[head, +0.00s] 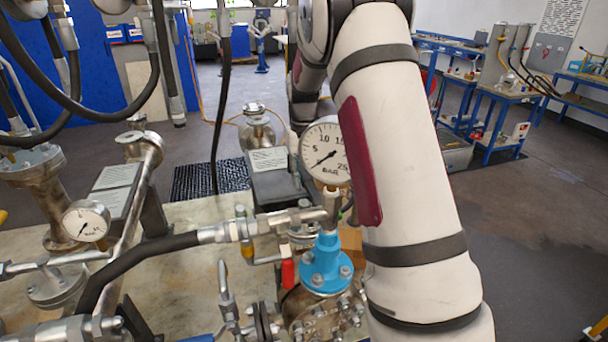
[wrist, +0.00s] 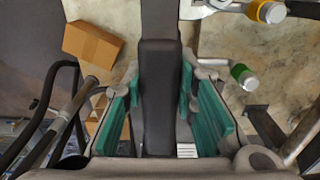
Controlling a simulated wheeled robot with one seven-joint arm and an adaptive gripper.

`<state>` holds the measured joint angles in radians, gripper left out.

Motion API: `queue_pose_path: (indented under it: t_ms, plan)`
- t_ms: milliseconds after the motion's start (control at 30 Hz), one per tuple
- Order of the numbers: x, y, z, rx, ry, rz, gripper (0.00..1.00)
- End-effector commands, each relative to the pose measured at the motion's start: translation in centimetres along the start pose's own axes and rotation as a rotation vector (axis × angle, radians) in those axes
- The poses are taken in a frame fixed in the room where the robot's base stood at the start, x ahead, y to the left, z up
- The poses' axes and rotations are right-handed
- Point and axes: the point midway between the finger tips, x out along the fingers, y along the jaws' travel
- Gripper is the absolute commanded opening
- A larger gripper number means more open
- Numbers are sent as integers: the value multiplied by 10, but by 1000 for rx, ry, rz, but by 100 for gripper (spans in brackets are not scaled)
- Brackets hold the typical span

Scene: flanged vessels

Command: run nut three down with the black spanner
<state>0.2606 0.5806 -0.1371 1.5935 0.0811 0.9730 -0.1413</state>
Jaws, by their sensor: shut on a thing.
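In the wrist view my gripper (wrist: 160,105) has its green-padded fingers closed on either side of a long dark bar, which I take for the black spanner (wrist: 160,62). The spanner runs from between the fingers to the top edge, so its working end is out of the picture. In the head view my arm fills the middle right, and the gripper and spanner are hidden. A flanged vessel fitting with a blue top (head: 325,265) and several bolts stands at the bottom centre, partly behind my arm. I cannot tell which nut is nut three.
A pressure gauge (head: 325,153) stands above the blue fitting, close to my arm. A black hose (head: 140,262) and pipework crowd the left. In the wrist view a cardboard box (wrist: 92,45) lies upper left, and orange-ended (wrist: 268,11) and green-ended (wrist: 242,75) fittings lie right.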

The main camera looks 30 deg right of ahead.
Motion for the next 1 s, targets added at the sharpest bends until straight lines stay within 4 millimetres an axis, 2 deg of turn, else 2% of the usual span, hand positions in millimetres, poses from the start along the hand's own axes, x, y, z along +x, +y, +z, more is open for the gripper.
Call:
queue_pose_path:
  t_ms: [500,833,1000]
  plan:
    - [15,0,0,0,1,0,0]
    - [16,0,0,1,1,0,0]
    - [17,12,-1,86,1,1,0]
